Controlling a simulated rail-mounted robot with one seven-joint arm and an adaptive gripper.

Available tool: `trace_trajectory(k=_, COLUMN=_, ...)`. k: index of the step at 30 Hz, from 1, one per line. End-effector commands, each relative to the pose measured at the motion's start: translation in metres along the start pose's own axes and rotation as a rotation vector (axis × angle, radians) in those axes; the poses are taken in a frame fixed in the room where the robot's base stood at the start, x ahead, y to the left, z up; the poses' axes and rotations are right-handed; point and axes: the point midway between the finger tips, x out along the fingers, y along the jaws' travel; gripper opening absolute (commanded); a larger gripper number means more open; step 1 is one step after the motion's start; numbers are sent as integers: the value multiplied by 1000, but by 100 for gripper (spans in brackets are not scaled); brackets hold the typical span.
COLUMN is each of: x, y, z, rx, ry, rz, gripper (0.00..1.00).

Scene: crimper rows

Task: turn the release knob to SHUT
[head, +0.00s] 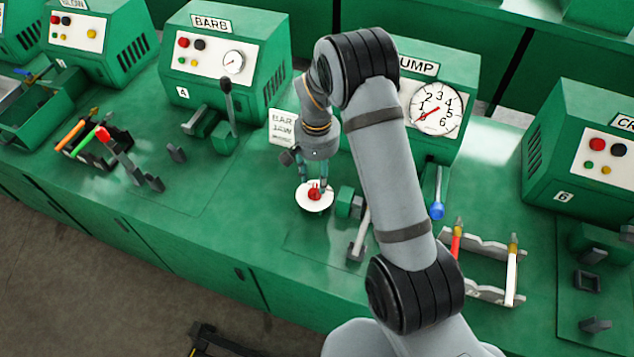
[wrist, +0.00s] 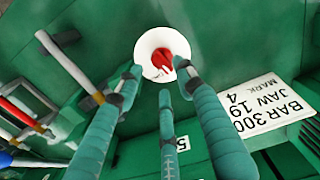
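The release knob (head: 315,191) is a red pointer knob on a round white dial (head: 313,205) on the green bench top. In the wrist view the knob (wrist: 172,55) sits near the top centre, its narrow light-tipped end toward the lower right of the white dial (wrist: 146,43). I cannot read any SHUT marking on the dial. My three-fingered gripper (head: 314,182) points down just above the knob. In the wrist view my gripper (wrist: 160,84) has its fingers spread and empty, with tips near the dial's lower edge. I cannot tell whether any finger touches it.
A pump box with a gauge (head: 436,109) stands behind, its label partly hidden by my arm. A green block with a lever (head: 349,203) is right of the dial. A rack (head: 480,292) holds handled tools.

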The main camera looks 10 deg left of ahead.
Motion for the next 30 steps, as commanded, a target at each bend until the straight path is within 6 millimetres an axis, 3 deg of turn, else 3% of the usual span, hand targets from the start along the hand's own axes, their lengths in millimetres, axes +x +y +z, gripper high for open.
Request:
trace_trajectory(k=3, x=19, y=0, z=2, rx=1, ry=-4, rz=1, gripper=38)
trace_trajectory(k=9, x=38, y=0, z=0, rx=0, ry=0, rz=0, gripper=38)
trace_trajectory(k=19, x=43, y=-1, z=0, rx=0, ry=1, rz=-1, gripper=38)
trace_trajectory(k=30, x=42, y=0, z=0, rx=1, ry=1, rz=-1, gripper=16)
